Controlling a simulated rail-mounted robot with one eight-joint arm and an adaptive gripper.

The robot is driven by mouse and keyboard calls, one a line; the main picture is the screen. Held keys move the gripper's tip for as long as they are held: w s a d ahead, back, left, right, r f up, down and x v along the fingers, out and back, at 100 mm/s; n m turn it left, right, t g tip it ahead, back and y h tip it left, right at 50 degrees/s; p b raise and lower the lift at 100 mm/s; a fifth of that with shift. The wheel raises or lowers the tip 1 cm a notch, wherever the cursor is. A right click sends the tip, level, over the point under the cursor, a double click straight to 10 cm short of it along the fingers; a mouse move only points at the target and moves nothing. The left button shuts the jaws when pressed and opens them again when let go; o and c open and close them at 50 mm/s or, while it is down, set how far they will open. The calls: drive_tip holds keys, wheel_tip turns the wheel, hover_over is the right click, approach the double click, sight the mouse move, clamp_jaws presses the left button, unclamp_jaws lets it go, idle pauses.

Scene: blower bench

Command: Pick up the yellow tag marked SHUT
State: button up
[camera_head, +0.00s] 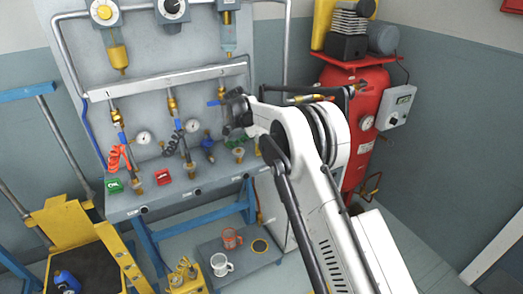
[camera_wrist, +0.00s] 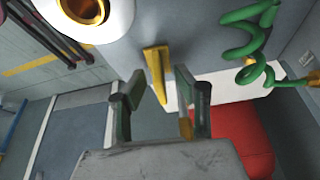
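I cannot pick out a yellow tag with readable SHUT lettering in either view. In the wrist view a narrow yellow piece (camera_wrist: 157,75) lies on the grey surface, beyond and roughly between my fingertips; it may be the tag, but no writing shows. My gripper (camera_wrist: 167,92) is open, its two dark green fingers apart with nothing held between them. In the head view my gripper (camera_head: 236,112) hangs over the right part of the bench, and its fingers are hard to make out there.
A green coiled hose (camera_wrist: 248,50) is right of my fingers. A red tank (camera_head: 365,125) stands right of the bench; mugs (camera_head: 221,265) stand below.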

drive_tip(key=shift+d+f, duration=0.1)
drive_tip(key=shift+f, duration=0.45)
drive_tip(key=shift+c, duration=0.5)
clamp_jaws()
drive_tip(key=shift+r, duration=0.1)
